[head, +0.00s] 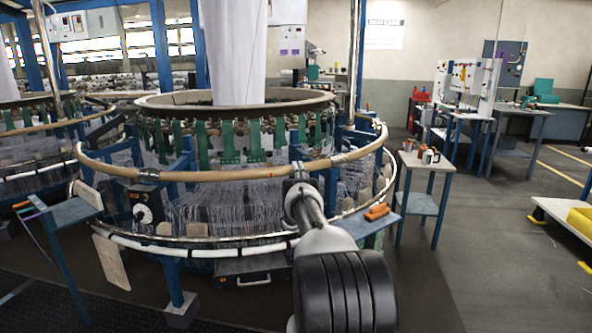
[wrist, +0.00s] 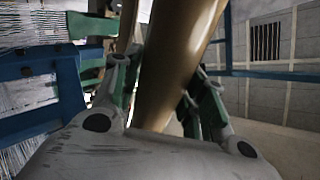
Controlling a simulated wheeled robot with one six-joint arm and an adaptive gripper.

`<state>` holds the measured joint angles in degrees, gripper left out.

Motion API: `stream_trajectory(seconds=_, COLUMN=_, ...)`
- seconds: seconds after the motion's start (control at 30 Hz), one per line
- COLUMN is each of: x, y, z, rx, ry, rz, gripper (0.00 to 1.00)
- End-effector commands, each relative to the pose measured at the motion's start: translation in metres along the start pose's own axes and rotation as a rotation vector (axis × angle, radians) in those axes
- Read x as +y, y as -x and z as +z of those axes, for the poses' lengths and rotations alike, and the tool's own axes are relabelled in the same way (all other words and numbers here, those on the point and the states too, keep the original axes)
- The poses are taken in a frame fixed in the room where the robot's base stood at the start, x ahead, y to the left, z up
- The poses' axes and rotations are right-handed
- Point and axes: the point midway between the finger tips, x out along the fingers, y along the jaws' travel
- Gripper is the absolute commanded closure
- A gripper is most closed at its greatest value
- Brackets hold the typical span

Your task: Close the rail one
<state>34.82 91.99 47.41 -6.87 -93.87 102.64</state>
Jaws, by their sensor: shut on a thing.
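A tan, tube-like curved rail (head: 220,176) runs around the front of the circular loom (head: 240,105) in the head view. Metal joint pieces show on it left and right of centre. My gripper (head: 300,173) is at the front of this rail, with my arm reaching up to it from below. In the wrist view the rail (wrist: 172,72) passes between my two fingers, which are shut around it. My arm hides part of the loom's front and lower ring. I cannot tell from these views whether the rail sections fully meet.
A pale lower ring (head: 200,252) with dark bands circles the loom below the rail. A small table (head: 418,163) with cups stands at the right, and orange-handled items (head: 376,212) lie on a nearer ledge. The floor (head: 480,250) at the right is open.

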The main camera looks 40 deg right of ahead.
Motion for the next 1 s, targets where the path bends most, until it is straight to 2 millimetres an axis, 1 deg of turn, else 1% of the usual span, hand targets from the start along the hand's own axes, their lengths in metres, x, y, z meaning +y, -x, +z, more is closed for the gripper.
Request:
stream_trajectory(seconds=0.03, x=0.008, y=0.009, z=0.000, rx=0.006, ry=-0.005, rz=0.021, gripper=1.00)
stream_trajectory(seconds=0.17, x=0.009, y=0.011, z=0.000, rx=0.007, ry=-0.006, rz=0.026, gripper=1.00)
stream_trajectory(seconds=0.2, x=0.010, y=0.011, z=0.000, rx=0.007, ry=-0.006, rz=0.027, gripper=0.55)
stream_trajectory(seconds=0.27, x=0.010, y=0.011, z=0.000, rx=0.007, ry=-0.006, rz=0.028, gripper=0.44)
stream_trajectory(seconds=0.3, x=0.010, y=0.011, z=0.000, rx=0.007, ry=-0.006, rz=0.027, gripper=0.36)
stream_trajectory(seconds=0.57, x=0.007, y=0.008, z=0.000, rx=0.004, ry=-0.003, rz=0.019, gripper=0.36)
stream_trajectory(seconds=0.67, x=0.006, y=0.012, z=0.000, rx=0.004, ry=-0.003, rz=0.019, gripper=0.36)
stream_trajectory(seconds=0.77, x=0.006, y=0.026, z=0.000, rx=0.004, ry=-0.003, rz=0.020, gripper=0.36)
stream_trajectory(seconds=1.0, x=0.006, y=0.080, z=0.000, rx=0.005, ry=-0.004, rz=0.023, gripper=0.36)
